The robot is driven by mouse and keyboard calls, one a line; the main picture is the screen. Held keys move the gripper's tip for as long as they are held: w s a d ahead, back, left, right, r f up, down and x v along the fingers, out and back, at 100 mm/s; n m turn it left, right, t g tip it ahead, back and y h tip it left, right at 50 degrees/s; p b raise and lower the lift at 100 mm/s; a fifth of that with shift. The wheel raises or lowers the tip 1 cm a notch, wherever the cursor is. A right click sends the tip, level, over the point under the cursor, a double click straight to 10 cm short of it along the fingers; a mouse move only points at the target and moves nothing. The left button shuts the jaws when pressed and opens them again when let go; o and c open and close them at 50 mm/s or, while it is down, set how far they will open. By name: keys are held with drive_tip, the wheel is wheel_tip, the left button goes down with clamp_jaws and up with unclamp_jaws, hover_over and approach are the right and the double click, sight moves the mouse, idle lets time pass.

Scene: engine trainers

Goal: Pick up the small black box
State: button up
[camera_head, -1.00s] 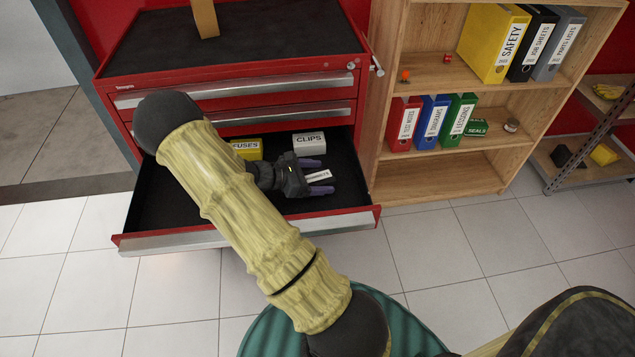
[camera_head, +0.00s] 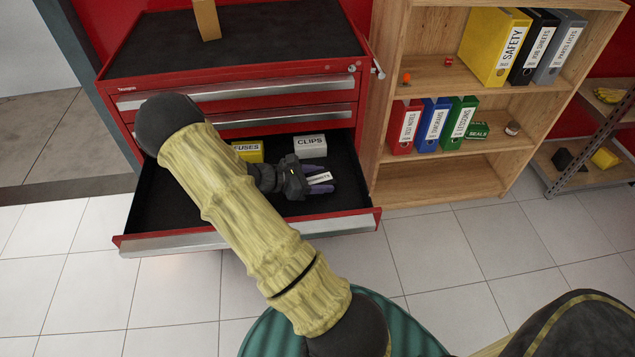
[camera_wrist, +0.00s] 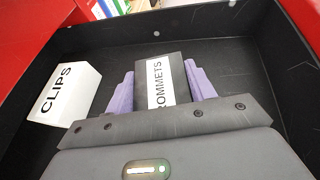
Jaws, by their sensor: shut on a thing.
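The small black box (camera_wrist: 159,60) carries a white label reading "GROMMETS", its first letter hidden in the wrist view. It lies in the open bottom drawer of the red cabinet. My gripper (camera_head: 320,184) reaches into the drawer, and in the wrist view its purple fingers (camera_wrist: 161,86) press on both sides of the box. The gripper is shut on the box. The near end of the box is hidden by the gripper body. I cannot tell any gap between the box and the drawer floor.
A white CLIPS box (camera_head: 310,146) and a yellow FUSES box (camera_head: 248,151) stand at the back of the drawer (camera_head: 165,205). The drawer's front wall (camera_head: 250,233) is close by. A wooden bookshelf (camera_head: 440,180) with binders stands to the right.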

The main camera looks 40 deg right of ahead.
sight(319, 178)
wheel_tip(319, 178, up, 10)
drive_tip(key=shift+p, duration=1.1)
